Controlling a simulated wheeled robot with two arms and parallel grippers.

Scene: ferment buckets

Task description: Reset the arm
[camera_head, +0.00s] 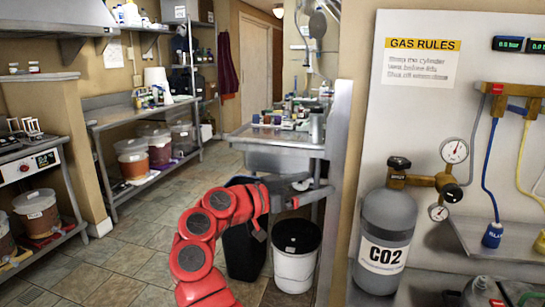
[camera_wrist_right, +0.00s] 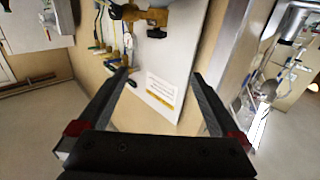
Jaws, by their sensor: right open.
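My right arm (camera_head: 203,225) is red with dark joint caps and rises from the bottom middle of the head view. It bends right, in front of the sink and above the buckets. In the right wrist view my right gripper (camera_wrist_right: 161,77) has its two dark fingers spread wide, with nothing between them. Behind the fingers is the wall panel with its white notice (camera_wrist_right: 161,91). My left gripper is not in view.
A grey CO2 cylinder (camera_head: 386,225) with gauges stands at right by the gas rules panel (camera_head: 417,85). A white bucket (camera_head: 295,267) and a dark bin stand near my arm. A sink (camera_head: 277,155) is behind. Shelves with buckets line the left; tiled floor (camera_head: 125,240) is open.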

